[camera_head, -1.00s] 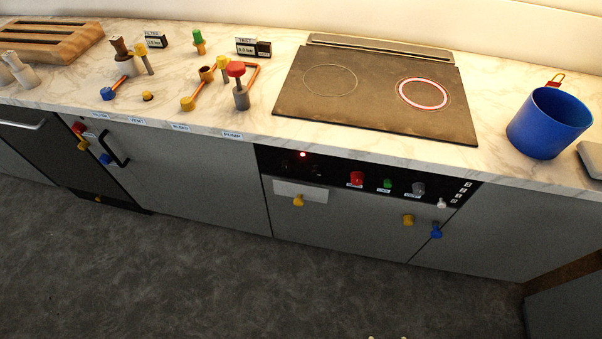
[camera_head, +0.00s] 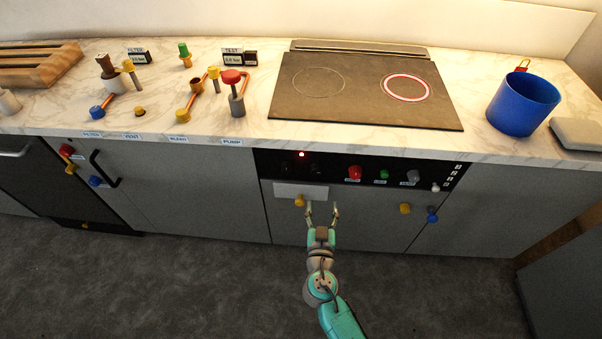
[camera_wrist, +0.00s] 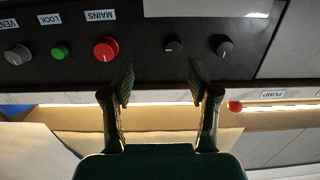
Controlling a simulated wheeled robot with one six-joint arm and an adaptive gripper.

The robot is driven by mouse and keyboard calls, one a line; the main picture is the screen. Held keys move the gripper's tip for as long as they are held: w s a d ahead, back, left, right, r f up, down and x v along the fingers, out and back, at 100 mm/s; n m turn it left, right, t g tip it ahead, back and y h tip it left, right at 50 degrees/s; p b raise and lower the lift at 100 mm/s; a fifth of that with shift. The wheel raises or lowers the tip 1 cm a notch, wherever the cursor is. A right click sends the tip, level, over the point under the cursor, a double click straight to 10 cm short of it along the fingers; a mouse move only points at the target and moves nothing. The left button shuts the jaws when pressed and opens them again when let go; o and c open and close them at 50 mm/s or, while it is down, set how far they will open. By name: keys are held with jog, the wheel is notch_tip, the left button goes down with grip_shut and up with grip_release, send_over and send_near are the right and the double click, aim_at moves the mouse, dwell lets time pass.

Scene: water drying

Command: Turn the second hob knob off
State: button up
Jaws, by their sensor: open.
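Two small black hob knobs sit on the black control panel below the hob. In the wrist view, which is upside down, they are the knob beside the red one (camera_wrist: 173,46) and the knob further right (camera_wrist: 222,46). In the head view they are dark and hard to make out. The hob (camera_head: 345,112) has its right ring glowing red. A red lamp (camera_head: 302,154) is lit above the knobs. My gripper (camera_head: 322,209) is open and empty in front of the oven front, below the panel. The wrist view shows both fingers (camera_wrist: 160,84) apart, touching no knob.
Beside the knobs are a red MAINS knob (camera_head: 354,172), a green LOCK knob (camera_head: 383,174) and a grey knob (camera_head: 413,176). Yellow (camera_head: 299,201) and blue (camera_head: 432,214) handles stick out lower down. A blue pot (camera_head: 522,104) stands right of the hob. The floor in front is clear.

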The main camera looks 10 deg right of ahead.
aim_at(316, 172)
jog(key=w, duration=0.4)
jog(key=w+d+r, duration=0.1)
jog(key=w, duration=0.7)
jog(key=shift+w+d+r, duration=0.15)
jog(key=shift+w+r, duration=0.2)
jog(key=shift+r, duration=0.05)
grip_shut()
